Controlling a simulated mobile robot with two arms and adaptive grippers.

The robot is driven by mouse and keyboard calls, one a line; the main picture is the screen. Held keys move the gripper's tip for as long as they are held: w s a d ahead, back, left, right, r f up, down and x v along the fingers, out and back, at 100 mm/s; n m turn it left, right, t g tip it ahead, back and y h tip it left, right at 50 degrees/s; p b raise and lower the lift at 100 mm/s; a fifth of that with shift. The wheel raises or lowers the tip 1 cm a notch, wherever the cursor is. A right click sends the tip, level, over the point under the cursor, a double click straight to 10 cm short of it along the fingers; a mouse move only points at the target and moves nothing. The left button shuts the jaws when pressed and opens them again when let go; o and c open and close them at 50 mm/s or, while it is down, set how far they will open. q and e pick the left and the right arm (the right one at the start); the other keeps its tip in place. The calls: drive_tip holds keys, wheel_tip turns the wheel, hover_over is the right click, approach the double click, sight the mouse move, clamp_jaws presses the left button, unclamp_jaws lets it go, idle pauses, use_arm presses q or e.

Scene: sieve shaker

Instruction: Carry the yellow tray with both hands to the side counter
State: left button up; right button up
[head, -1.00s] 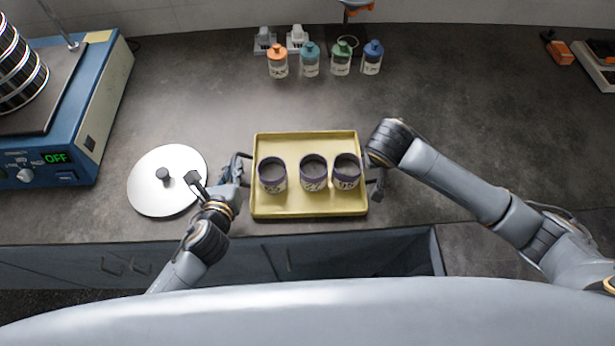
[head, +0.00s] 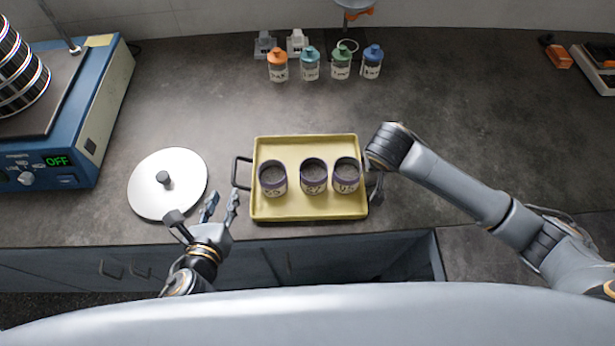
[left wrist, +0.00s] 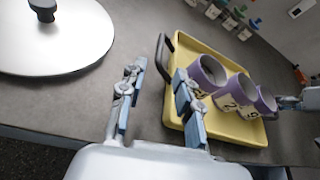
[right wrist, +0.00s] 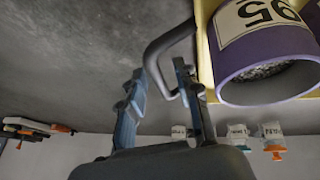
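The yellow tray (head: 305,212) sits on the dark counter and carries three purple-rimmed cups (head: 313,178). Its left handle (head: 237,172) is free. My left gripper (head: 222,203) is open and empty, left of the tray and short of that handle; the left wrist view shows its spread fingers (left wrist: 158,78) with the handle (left wrist: 163,58) beyond them. My right gripper (right wrist: 158,70) is at the right handle (right wrist: 152,52). Its fingers are apart, one on each side of the handle bar, with no clear grip. In the head view, my right arm partly hides that handle.
A round silver lid (head: 150,195) lies left of the tray, near my left gripper. A blue shaker base (head: 95,125) reading OFF stands further left. Several capped bottles (head: 341,65) stand behind the tray. The counter behind and right of the tray is mostly clear.

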use_arm(q)
drive_tip(key=shift+v, duration=0.9)
drive_tip(key=shift+s, duration=0.1)
use_arm(e)
drive_tip(key=shift+r, duration=0.15)
drive_tip(key=v, duration=1.1)
drive_tip(key=shift+s+r, duration=0.2)
drive_tip(key=shift+r, duration=0.1)
drive_tip(key=shift+a, duration=0.15)
